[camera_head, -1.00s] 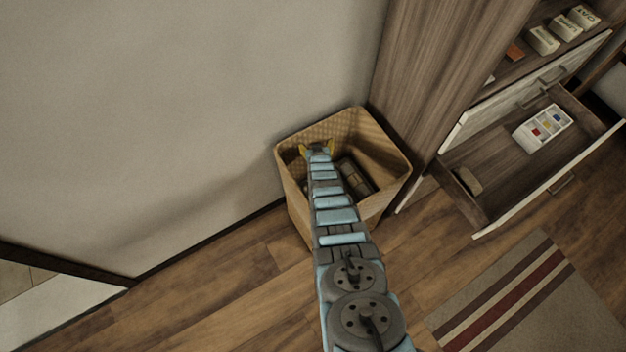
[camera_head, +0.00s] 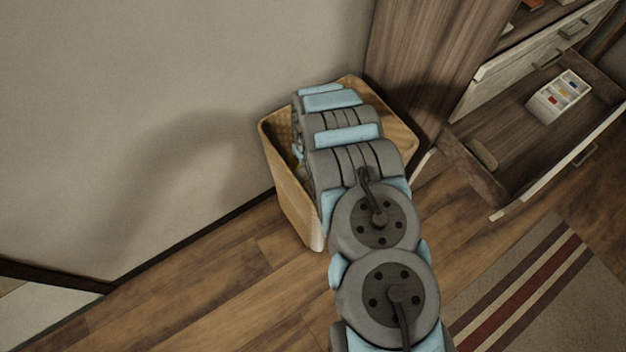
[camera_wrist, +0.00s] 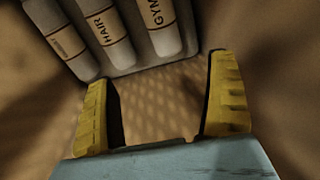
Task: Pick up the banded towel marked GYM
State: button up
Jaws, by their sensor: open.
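The banded towel marked GYM (camera_wrist: 160,24) is a pale roll with a lighter band, at the top of the wrist view. It is the rightmost of three rolls lying side by side on a grey holder (camera_wrist: 148,58). My gripper (camera_wrist: 163,105) is open and empty, with its yellow fingers spread over the woven basket wall or floor. The towel lies beyond the fingertips, apart from them. In the head view my arm covers the gripper and the towels inside the wicker basket (camera_head: 279,165).
The towel marked HAIR (camera_wrist: 108,38) lies left of GYM, with another banded towel (camera_wrist: 68,50) further left. Basket walls surround the gripper closely. A wooden cabinet (camera_head: 430,60) stands right of the basket, with an open drawer (camera_head: 520,125) holding a white box (camera_head: 558,97).

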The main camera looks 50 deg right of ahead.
aim_at(302, 176)
jog(key=shift+n+g+y, duration=0.3)
jog(key=shift+g, duration=0.2)
jog(key=s+f+b, duration=0.1)
jog(key=f+b, duration=0.1)
jog(key=f, duration=0.2)
jog(key=s+f+b, duration=0.1)
jog(key=f+b, duration=0.1)
jog(key=f, duration=0.1)
jog(key=s+a+f+b, duration=0.1)
jog(key=f+b, duration=0.1)
jog(key=f, duration=0.2)
jog(key=shift+f, duration=0.35)
jog(key=shift+w+d+f+b, duration=0.15)
jog(key=shift+w+f+b, duration=0.05)
jog(key=shift+f+b, duration=0.45)
notch_tip(302, 176, down, 4)
jog(key=b, duration=0.3)
jog(key=shift+w, duration=0.1)
jog(key=shift+w+r, duration=0.1)
jog(key=shift+c, duration=0.4)
jog(key=c, duration=1.2)
